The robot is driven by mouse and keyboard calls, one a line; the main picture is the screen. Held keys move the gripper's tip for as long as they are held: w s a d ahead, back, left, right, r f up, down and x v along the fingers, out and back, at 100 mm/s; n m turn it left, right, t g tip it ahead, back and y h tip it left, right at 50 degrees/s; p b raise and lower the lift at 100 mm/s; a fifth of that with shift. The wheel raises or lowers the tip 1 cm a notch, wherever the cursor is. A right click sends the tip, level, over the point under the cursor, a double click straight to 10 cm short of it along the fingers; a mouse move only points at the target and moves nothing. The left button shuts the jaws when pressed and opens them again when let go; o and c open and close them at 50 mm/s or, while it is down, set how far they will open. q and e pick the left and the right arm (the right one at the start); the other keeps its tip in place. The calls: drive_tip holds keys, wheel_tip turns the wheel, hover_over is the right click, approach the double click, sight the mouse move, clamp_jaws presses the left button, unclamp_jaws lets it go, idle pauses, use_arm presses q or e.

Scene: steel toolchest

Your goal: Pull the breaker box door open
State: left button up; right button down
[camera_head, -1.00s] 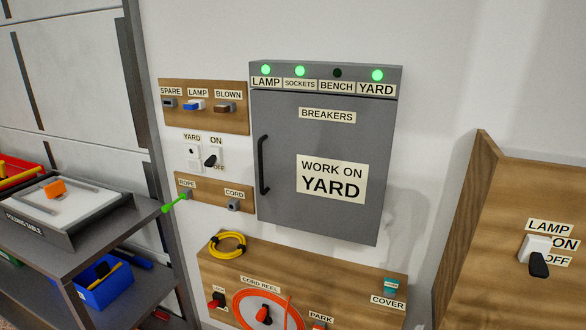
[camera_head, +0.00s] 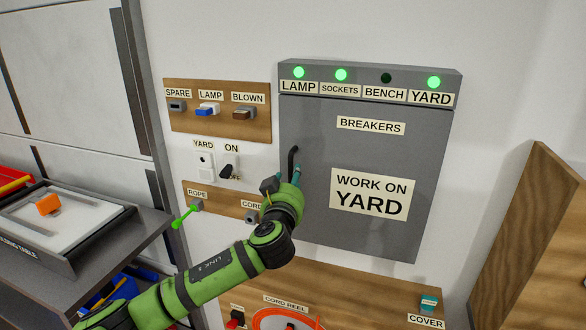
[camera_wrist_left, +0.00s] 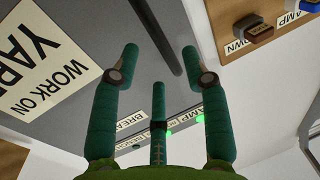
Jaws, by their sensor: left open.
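The grey breaker box door (camera_head: 397,135) is shut flush, with BREAKERS and WORK ON YARD labels on it. Its black vertical handle (camera_head: 292,159) is at the door's left edge; only the upper part shows above my gripper. My green left gripper (camera_head: 285,179) is at the handle's lower part. In the left wrist view the teal fingers of the left gripper (camera_wrist_left: 160,55) are spread apart and the dark handle bar (camera_wrist_left: 167,32) passes between their tips. I cannot tell whether they touch it. My right gripper is in neither view.
A ROPE and CORD board (camera_head: 222,204) lies behind my arm. A wooden panel (camera_head: 530,220) stands at the right. A shelf cart (camera_head: 150,228) is at the left.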

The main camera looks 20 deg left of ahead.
sight(292, 171)
use_arm(q)
drive_tip(key=w, duration=0.2)
drive_tip(key=w+p, duration=0.1)
drive_tip(key=w, duration=0.1)
drive_tip(key=shift+w+a+p, duration=0.1)
drive_tip(key=shift+a+p, duration=0.2)
drive_tip(key=shift+a, duration=0.1)
drive_tip(key=shift+w+a, duration=0.1)
drive_tip(key=shift+w, duration=0.3)
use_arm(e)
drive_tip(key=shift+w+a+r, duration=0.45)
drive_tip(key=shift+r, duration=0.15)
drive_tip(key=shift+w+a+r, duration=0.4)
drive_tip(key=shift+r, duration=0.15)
use_arm(q)
clamp_jaws()
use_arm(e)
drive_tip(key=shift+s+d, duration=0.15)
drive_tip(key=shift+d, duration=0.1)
